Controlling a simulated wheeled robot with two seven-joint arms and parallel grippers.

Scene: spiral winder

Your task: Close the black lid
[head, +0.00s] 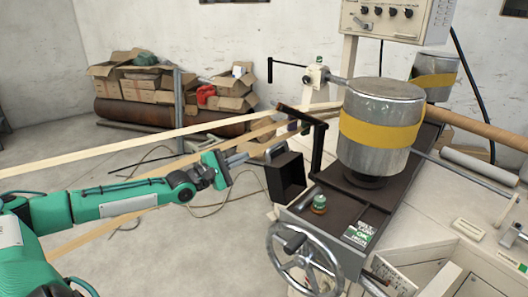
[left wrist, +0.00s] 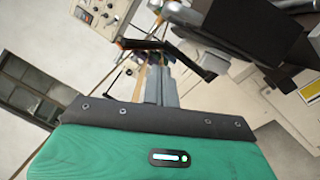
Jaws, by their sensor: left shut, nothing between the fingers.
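The black lid (head: 285,176) is a dark, shallow box-like cover. It stands tilted open at the near left side of the winder's dark bed in the head view. My left gripper (head: 272,152) is shut and empty, with its tips close to the lid's top edge; I cannot tell if they touch. In the left wrist view the shut fingers (left wrist: 157,75) point toward a black bent bracket (left wrist: 175,48), and a large dark piece at upper right looks like the lid (left wrist: 260,32). My right gripper is not in view.
Wooden strips (head: 130,147) run behind my left arm. The floor at left is mostly clear.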

